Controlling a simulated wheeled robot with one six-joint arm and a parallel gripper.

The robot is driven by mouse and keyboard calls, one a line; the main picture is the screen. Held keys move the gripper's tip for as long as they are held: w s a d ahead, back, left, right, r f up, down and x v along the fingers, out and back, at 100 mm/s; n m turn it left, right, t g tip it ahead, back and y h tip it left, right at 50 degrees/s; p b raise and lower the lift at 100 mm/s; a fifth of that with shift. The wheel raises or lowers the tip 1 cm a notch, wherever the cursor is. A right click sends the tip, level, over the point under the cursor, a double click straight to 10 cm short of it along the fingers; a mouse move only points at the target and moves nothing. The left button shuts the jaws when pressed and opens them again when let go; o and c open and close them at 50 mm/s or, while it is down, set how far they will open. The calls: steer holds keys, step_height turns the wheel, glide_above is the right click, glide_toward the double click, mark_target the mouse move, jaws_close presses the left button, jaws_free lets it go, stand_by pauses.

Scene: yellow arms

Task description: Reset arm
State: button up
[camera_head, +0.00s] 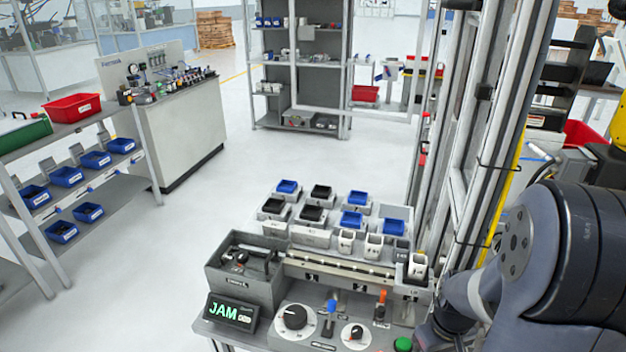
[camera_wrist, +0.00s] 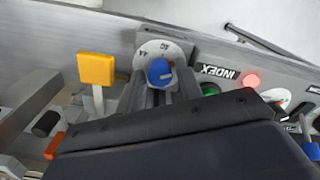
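In the wrist view, the two grey fingers of my gripper (camera_wrist: 160,88) reach forward from its dark body. They are apart, one on each side of a blue knob (camera_wrist: 160,71) on a round white dial with upside-down lettering. I see no clear contact with the knob. In the head view, my dark grey arm (camera_head: 570,255) fills the lower right. My gripper is hidden or out of frame there.
The wrist view shows a yellow paddle (camera_wrist: 96,69), a green button (camera_wrist: 210,89) and a lit red lamp (camera_wrist: 250,80). In the head view, a display (camera_head: 231,312) reads JAM beside a black dial (camera_head: 295,317). Open floor (camera_head: 215,205) lies left of the station.

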steer(key=shift+n, duration=0.5)
step_height(320, 180, up, 10)
steer(key=shift+f, duration=0.15)
